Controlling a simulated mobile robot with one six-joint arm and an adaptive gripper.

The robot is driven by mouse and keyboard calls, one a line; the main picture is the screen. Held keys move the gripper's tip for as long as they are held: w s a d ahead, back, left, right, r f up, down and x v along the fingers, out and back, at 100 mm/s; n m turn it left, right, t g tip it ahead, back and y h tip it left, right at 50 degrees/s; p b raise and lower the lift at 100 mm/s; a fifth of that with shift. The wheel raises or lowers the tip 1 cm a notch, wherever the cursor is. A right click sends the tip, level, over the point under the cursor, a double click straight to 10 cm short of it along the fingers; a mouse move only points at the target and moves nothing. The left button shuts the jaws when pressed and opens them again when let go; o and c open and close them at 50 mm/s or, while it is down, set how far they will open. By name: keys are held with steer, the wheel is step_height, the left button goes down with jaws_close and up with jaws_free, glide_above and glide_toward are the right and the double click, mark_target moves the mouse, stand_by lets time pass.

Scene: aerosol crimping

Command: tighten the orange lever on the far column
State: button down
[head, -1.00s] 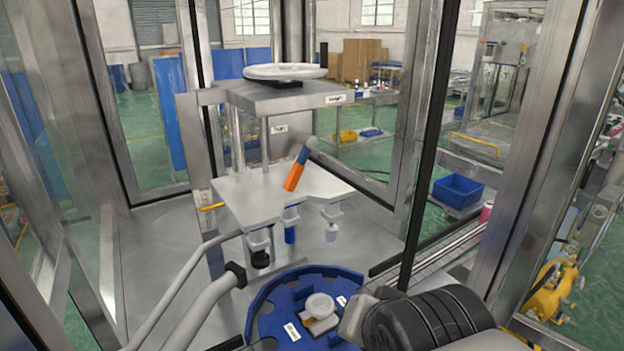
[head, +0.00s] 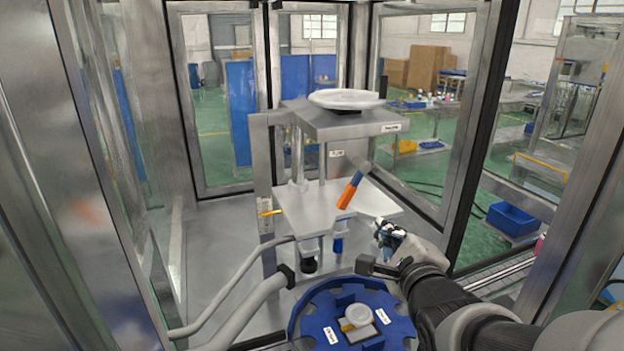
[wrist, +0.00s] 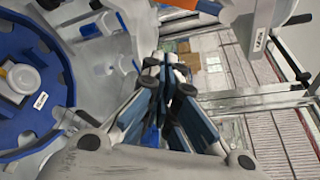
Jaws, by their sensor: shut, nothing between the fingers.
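An orange lever with a blue end (head: 349,190) slants up beside the column at the plate's right in the head view. A smaller yellow-orange lever (head: 271,212) lies level at the left metal post. The crimping station (head: 335,120) has an upper block with a white handwheel (head: 346,98) above a lower plate (head: 305,212). My gripper (head: 383,229) is in front and to the right of the plate, apart from both levers. In the wrist view its fingers (wrist: 167,62) are together and hold nothing.
A blue rotary table (head: 300,330) carrying a white round part sits below, left of my arm; it also shows in the wrist view (wrist: 62,55). Grey hoses (head: 230,318) run at lower left. Metal frame posts and clear panels enclose the station.

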mark_target(351, 183)
steer(key=w+f, duration=0.2)
steer(key=w, duration=0.7)
steer(key=a, duration=0.1)
steer(key=s+a+r, duration=0.1)
steer(key=a+r, duration=0.1)
steer(key=shift+s+a+r, duration=0.2)
steer(key=shift+s+r, duration=0.05)
steer(key=shift+s, duration=0.05)
steer(key=shift+s, duration=0.1)
